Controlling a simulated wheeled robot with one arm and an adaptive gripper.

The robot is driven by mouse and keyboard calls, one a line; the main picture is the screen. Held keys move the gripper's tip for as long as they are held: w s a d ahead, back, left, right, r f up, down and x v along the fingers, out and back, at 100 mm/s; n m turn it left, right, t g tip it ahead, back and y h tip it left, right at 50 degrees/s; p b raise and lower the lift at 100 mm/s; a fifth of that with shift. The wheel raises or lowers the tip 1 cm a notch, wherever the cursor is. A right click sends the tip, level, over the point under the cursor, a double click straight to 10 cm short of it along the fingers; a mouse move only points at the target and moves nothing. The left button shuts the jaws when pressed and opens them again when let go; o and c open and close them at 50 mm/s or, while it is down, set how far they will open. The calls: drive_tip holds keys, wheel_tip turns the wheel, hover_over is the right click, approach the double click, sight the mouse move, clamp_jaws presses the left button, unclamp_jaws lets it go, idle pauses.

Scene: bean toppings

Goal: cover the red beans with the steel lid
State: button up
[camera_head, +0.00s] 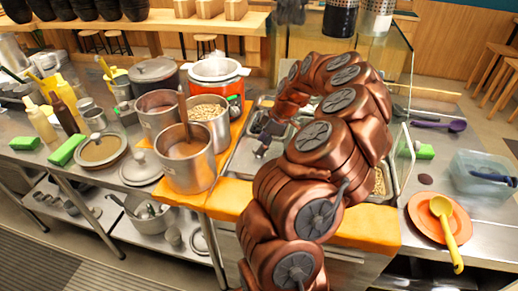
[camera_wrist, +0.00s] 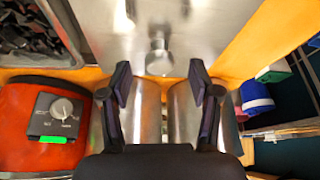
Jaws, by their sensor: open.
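The steel lid (camera_head: 144,177) lies on the counter just left of the front steel pot (camera_head: 188,176) in the head view, its knob up. That pot is uncovered, with reddish-brown contents (camera_head: 190,149) and a ladle standing in it. A second open pot (camera_head: 157,124) behind it also has brownish contents; I cannot tell for sure which holds the red beans. My gripper (camera_head: 262,134) is right of the pots, partly hidden by my copper arm. In the wrist view my gripper (camera_wrist: 160,88) is open, with nothing held between its fingers. Steel pot sides (camera_wrist: 147,110) show behind the fingers.
A pot of pale beans (camera_head: 207,112) and an orange cooker (camera_head: 217,84) stand behind. A covered round pan (camera_head: 101,150), bottles (camera_head: 66,100) and green sponges (camera_head: 66,149) are left. An orange plate with a yellow ladle (camera_head: 427,225) is right.

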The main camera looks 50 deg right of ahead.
drive_tip(key=v, duration=0.8)
drive_tip(key=shift+r, duration=0.3)
drive_tip(key=shift+s, duration=0.1)
drive_tip(key=w+a+r, duration=0.2)
drive_tip(key=a+r, duration=0.1)
drive_tip(key=a, duration=0.5)
drive_tip(key=w+a+r, duration=0.3)
drive_tip(key=a, duration=0.4)
drive_tip(key=s+a+r+g, duration=0.1)
drive_tip(key=s+a, duration=0.1)
drive_tip(key=a, duration=0.4)
drive_tip(key=s+a+r+g, duration=0.1)
drive_tip(key=s+a, duration=0.1)
drive_tip(key=a, duration=0.5)
drive_tip(key=s+a+f+m+g+h, duration=0.1)
drive_tip(key=s+a+f+m, duration=0.1)
drive_tip(key=s, duration=0.5)
drive_tip(key=s+a+f+m+g+h, duration=0.1)
drive_tip(key=s+a+f+m, duration=0.1)
drive_tip(key=s+a, duration=0.3)
drive_tip(key=s+a+f+m+g, duration=0.1)
drive_tip(key=s+a+f+m, duration=0.2)
drive_tip(key=s, duration=0.5)
drive_tip(key=shift+s+a+g+h, duration=0.3)
drive_tip(key=shift+s+a+h, duration=0.1)
